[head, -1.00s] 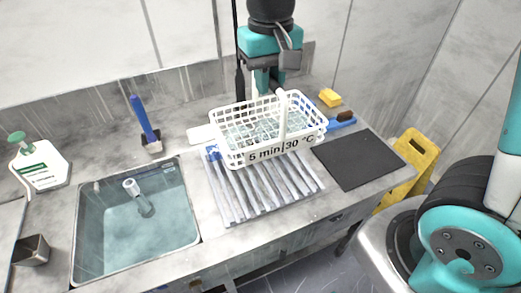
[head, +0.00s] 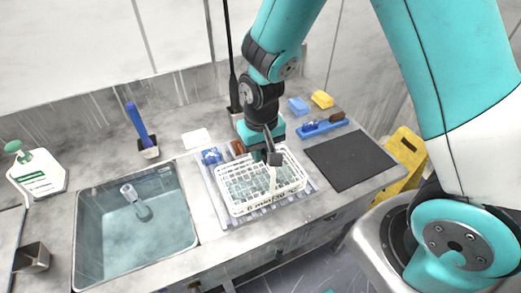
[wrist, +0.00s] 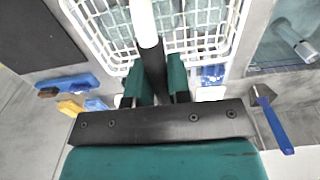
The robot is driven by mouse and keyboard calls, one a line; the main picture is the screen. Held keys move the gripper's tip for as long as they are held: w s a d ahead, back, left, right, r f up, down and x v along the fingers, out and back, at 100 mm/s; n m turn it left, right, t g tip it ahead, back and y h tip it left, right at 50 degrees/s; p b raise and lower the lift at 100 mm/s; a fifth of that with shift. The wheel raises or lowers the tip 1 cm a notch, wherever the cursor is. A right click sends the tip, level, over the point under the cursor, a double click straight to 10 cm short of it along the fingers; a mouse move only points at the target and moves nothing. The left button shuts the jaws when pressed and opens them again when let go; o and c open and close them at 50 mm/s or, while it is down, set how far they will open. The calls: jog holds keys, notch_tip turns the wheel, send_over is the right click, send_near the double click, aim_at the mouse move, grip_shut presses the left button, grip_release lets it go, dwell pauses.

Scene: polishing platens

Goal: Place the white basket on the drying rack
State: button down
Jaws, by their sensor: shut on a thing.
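The white basket (head: 238,206) is a plastic lattice tray with an upright handle and a printed label on its front side, partly blurred now. In the head view it is over the drying rack (head: 215,203), a ribbed grey rack whose left and right ends show around it. I cannot tell whether the basket touches the rack. In the wrist view the teal fingers (wrist: 157,85) clasp the handle, with the basket (wrist: 205,25) beyond.
A sink (head: 135,232) with water and a tap lies to the left. A black mat (head: 350,160) lies to the right. A blue brush (head: 324,125), a yellow sponge (head: 322,99) and a blue sponge (head: 298,106) are at the back right. A white block (head: 196,138) lies behind the rack.

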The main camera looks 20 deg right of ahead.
jog(key=shift+f, duration=0.2)
jog(key=shift+f, duration=0.1)
jog(key=c, duration=1.1)
grip_release()
jog(key=shift+o, duration=0.2)
notch_tip(320, 180, up, 12)
jog(key=b, duration=0.2)
jog(key=s+a+r+n+y, duration=0.2)
jog(key=s+r+n, duration=0.1)
jog(key=s, duration=0.5)
jog(key=s+a+r+n+y, duration=0.2)
jog(key=s+r+n, duration=0.2)
jog(key=s, duration=0.5)
jog(key=shift+a+r, duration=0.25)
jog(key=shift+a, duration=0.15)
